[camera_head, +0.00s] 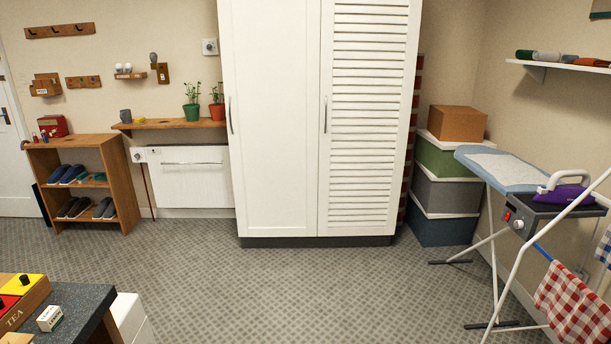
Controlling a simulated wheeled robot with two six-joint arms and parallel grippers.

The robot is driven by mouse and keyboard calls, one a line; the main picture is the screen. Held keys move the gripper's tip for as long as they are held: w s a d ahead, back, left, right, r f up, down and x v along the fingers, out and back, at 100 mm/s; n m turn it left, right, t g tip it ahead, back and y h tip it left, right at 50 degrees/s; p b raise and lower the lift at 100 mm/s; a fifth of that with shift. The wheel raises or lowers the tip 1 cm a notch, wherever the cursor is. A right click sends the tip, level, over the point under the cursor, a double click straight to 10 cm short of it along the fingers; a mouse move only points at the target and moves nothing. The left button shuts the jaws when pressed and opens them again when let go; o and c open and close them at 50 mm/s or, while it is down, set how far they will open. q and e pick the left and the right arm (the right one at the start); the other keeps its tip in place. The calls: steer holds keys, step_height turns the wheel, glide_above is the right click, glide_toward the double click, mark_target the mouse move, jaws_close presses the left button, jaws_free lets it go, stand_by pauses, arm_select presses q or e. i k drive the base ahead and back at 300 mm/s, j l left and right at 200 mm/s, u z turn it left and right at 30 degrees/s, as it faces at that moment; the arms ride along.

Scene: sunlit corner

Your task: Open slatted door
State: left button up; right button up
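A tall white wardrobe stands against the back wall in the head view. Its right door is the slatted door (369,120), with horizontal slats, and it looks shut. Neither of my grippers shows in this view.
Carpet (290,285) in front of the wardrobe is clear. Stacked boxes (446,190) stand right of it, then an ironing board (505,168) with a purple iron (567,193). A shoe rack (85,180) and radiator (190,180) are left. A dark counter (75,305) is front left.

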mark_target(369, 48)
steer(key=i, duration=1.65)
